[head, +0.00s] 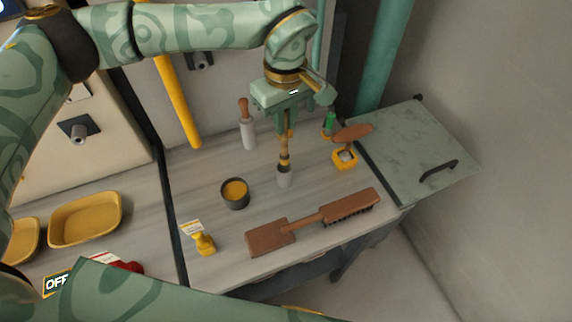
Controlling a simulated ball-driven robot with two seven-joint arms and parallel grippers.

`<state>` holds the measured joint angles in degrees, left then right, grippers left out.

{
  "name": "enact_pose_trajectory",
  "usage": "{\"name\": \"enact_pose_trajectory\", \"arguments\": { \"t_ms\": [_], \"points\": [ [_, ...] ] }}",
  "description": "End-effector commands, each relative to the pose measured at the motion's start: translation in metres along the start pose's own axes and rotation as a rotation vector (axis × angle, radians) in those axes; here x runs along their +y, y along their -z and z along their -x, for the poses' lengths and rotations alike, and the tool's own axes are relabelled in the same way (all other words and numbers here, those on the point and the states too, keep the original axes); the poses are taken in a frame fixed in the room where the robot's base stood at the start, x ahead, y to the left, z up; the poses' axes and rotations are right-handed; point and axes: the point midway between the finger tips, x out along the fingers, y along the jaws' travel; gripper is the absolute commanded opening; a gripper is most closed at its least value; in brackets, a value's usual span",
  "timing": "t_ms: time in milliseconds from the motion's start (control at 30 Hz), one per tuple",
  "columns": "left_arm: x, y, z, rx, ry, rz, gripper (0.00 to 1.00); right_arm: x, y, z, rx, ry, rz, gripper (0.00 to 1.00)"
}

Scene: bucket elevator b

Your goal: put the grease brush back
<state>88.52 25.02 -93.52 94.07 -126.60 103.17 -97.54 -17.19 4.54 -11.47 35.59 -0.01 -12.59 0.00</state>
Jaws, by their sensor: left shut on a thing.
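My left gripper (286,132) reaches down over the middle of the worktop and is shut on the grease brush (284,155). The brush hangs upright, with a light brown handle and a dark band. Its lower end meets the mouth of a small grey cup (284,179); I cannot tell how far inside it is. A dark round tin (235,202) with yellow grease stands to the left of the cup. My right gripper is out of view.
A wide brush (328,214) with a brown pan-like end lies in front. A yellow stamp-like item (203,242) is front left. A wooden-handled tool (248,127) stands behind. A yellow holder (345,158) is right. Yellow trays (85,218) lie left.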

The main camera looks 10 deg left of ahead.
Motion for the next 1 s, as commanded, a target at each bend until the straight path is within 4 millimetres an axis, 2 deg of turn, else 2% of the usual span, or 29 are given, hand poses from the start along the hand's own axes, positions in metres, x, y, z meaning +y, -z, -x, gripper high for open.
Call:
{"name": "enact_pose_trajectory", "arguments": {
  "t_ms": [100, 200, 367, 533, 767, 800, 833, 1000],
  "points": [
    [-0.001, -0.002, -0.028, -0.004, 0.005, 0.000, 0.00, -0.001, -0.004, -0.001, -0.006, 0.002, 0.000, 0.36],
    [-0.001, -0.002, -0.045, -0.003, 0.003, 0.000, 0.00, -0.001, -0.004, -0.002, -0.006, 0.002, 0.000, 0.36],
    [-0.001, -0.002, -0.060, -0.002, 0.002, 0.000, 0.00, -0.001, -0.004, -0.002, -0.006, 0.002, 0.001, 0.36],
    [-0.001, -0.002, -0.086, -0.002, 0.002, 0.000, 0.00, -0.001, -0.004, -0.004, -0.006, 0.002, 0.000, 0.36],
    [0.000, -0.001, -0.090, 0.001, 0.000, -0.001, 0.00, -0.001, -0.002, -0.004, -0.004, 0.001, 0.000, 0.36],
    [0.000, -0.001, -0.090, 0.001, 0.000, -0.001, 0.25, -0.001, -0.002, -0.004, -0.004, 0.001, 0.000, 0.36],
    [0.000, -0.001, -0.090, 0.000, 0.000, -0.001, 0.33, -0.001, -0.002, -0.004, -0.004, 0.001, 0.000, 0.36],
    [0.000, -0.001, -0.090, 0.000, 0.000, 0.000, 0.35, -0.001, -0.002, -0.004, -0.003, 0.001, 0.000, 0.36]
  ]
}}
